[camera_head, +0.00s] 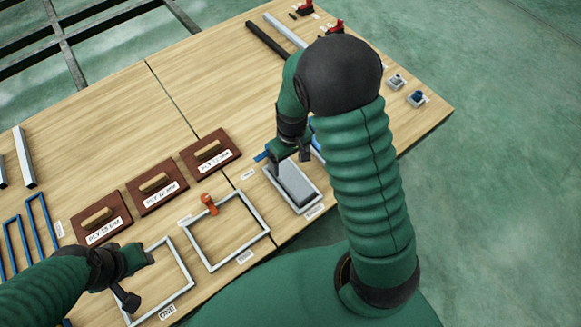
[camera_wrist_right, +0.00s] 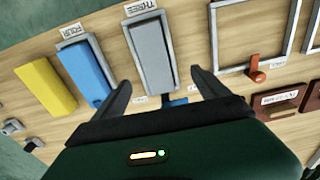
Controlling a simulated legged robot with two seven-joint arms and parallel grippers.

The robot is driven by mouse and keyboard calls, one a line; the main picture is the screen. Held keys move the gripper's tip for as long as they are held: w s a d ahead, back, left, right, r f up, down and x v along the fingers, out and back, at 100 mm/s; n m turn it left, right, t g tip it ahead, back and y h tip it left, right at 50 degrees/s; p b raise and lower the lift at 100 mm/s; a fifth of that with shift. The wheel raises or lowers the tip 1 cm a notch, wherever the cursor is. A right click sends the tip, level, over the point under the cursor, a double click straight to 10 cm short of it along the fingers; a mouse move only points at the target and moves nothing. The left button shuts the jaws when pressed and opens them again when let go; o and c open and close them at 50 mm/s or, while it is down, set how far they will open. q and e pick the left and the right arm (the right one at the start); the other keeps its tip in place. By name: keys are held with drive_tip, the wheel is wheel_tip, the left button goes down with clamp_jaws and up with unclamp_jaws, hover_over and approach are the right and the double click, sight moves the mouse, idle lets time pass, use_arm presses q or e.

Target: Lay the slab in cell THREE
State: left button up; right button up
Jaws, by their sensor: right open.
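The grey slab (camera_head: 295,184) lies inside the light metal frame of cell THREE (camera_head: 311,205), at the table's near edge. In the right wrist view the slab (camera_wrist_right: 152,58) lies lengthwise between the frame's side walls, with the THREE label (camera_wrist_right: 140,6) at its far end. My right gripper (camera_head: 289,160) is open over the slab's inner end. In the wrist view its fingers (camera_wrist_right: 163,93) stand apart on either side of that end, without visible contact. My left gripper (camera_head: 138,279) appears open and empty over the frame labelled ONE (camera_head: 187,288).
An empty frame (camera_head: 240,250) with an orange-handled tool (camera_head: 208,204) lies left of cell THREE. In the wrist view a blue block (camera_wrist_right: 83,68) in cell FOUR and a yellow block (camera_wrist_right: 46,86) lie beyond. Several brown boards (camera_head: 158,187) with wooden handles sit behind.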

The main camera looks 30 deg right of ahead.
drive_tip(key=s+a+r+t, duration=0.2)
drive_tip(key=s+a+r, duration=0.4)
drive_tip(key=s+r, duration=0.2)
drive_tip(key=shift+s+r+m, duration=0.2)
drive_tip(key=shift+r+m, duration=0.1)
drive_tip(key=shift+r, duration=0.05)
idle(0.3)
